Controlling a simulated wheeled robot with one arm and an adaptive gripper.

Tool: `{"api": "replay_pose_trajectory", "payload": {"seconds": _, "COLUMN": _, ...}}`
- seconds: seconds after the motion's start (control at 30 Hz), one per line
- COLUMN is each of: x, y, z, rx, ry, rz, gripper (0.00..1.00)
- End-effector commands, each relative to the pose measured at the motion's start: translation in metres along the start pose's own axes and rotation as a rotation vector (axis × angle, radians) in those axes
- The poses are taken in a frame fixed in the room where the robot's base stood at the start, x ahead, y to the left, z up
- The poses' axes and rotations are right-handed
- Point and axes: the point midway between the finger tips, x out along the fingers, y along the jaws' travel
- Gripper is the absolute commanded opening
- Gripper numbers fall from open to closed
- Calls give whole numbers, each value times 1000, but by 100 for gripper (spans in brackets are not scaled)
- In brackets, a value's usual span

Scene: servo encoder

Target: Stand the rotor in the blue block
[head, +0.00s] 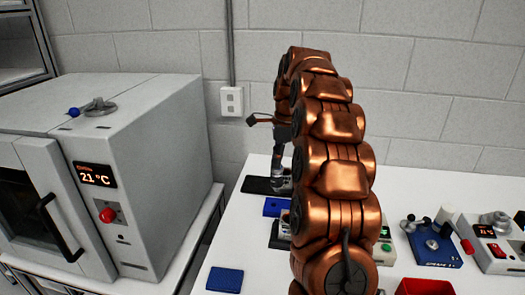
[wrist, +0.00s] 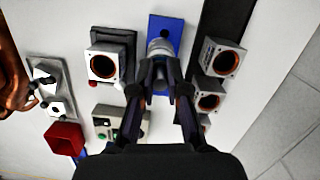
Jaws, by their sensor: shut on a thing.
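My gripper (wrist: 161,72) is shut on the rotor (wrist: 160,47), a silver-grey cylinder between the fingertips in the wrist view. The rotor overlaps the blue block (wrist: 166,24), a flat blue rectangle behind it in that view. I cannot tell whether the rotor is above the block, touching it or in it. In the head view the blue block (head: 273,206) shows partly left of my arm. My gripper (head: 283,170) is partly hidden behind my arm there, pointing down.
A dark tray (wrist: 232,18) with square housings (wrist: 221,60) lies right of the block; another housing (wrist: 103,66) sits on a dark stand to the left. A button box (wrist: 121,122) and a red bin (wrist: 65,139) stand nearby. An oven (head: 120,180) is left of the table.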

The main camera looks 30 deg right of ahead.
Motion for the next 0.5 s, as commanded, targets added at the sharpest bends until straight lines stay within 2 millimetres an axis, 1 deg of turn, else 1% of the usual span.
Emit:
{"api": "replay_pose_trajectory", "payload": {"seconds": 0.27, "x": 9, "y": 1, "z": -2, "rx": -1, "ry": 0, "rz": -1, "gripper": 0}}
{"api": "replay_pose_trajectory", "payload": {"seconds": 0.5, "x": 26, "y": 1, "z": -4, "rx": -1, "ry": 0, "rz": 1, "gripper": 0}}
